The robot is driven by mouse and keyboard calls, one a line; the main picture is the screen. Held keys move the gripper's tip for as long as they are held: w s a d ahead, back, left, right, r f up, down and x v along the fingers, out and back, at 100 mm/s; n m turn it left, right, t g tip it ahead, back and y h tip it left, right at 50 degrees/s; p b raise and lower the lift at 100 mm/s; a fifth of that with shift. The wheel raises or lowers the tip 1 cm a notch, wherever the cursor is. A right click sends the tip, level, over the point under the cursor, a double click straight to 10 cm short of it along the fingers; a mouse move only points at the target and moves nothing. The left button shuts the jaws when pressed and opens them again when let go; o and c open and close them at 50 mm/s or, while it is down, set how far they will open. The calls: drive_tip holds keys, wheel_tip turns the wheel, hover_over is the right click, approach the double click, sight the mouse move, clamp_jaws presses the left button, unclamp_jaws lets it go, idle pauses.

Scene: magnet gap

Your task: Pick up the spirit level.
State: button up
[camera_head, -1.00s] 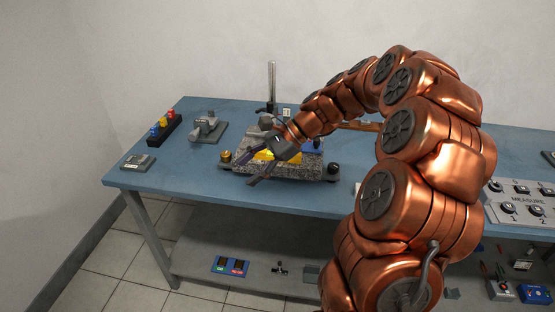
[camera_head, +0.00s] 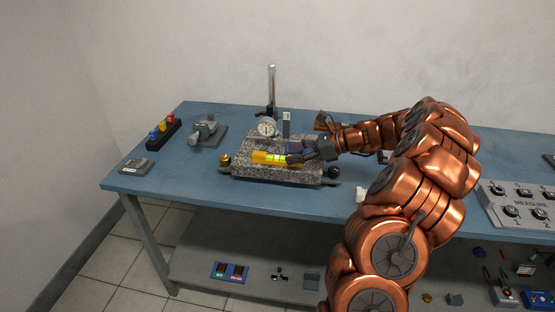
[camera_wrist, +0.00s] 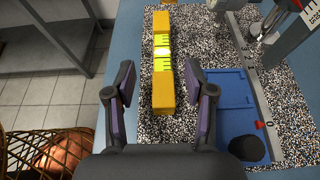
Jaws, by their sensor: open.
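The spirit level (camera_head: 268,158) is a yellow bar with bright green vials, lying on the speckled granite plate (camera_head: 250,172). In the wrist view the level (camera_wrist: 162,95) runs away from me, its near end between my fingertips. My gripper (camera_head: 298,157) comes in from the right over the plate. In the wrist view my gripper (camera_wrist: 164,82) is open, one dark finger with a purple pad on each side of the level, with gaps on both sides. Whether the fingertips are down at the level's height is hard to tell.
A blue tray (camera_wrist: 228,100) lies just right of the level, by my right finger. A dial gauge (camera_head: 267,129) on an upright post (camera_head: 271,90) stands behind the plate. A dark round knob (camera_wrist: 247,148) is at the near right.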

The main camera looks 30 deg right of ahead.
sight(281, 157)
drive_tip(key=x, duration=0.5)
drive_tip(key=shift+w+d+f+p, duration=0.1)
drive_tip(key=shift+d+f+p, duration=0.05)
drive_tip(key=shift+f+p, duration=0.15)
drive_tip(key=shift+r, duration=0.1)
clamp_jaws()
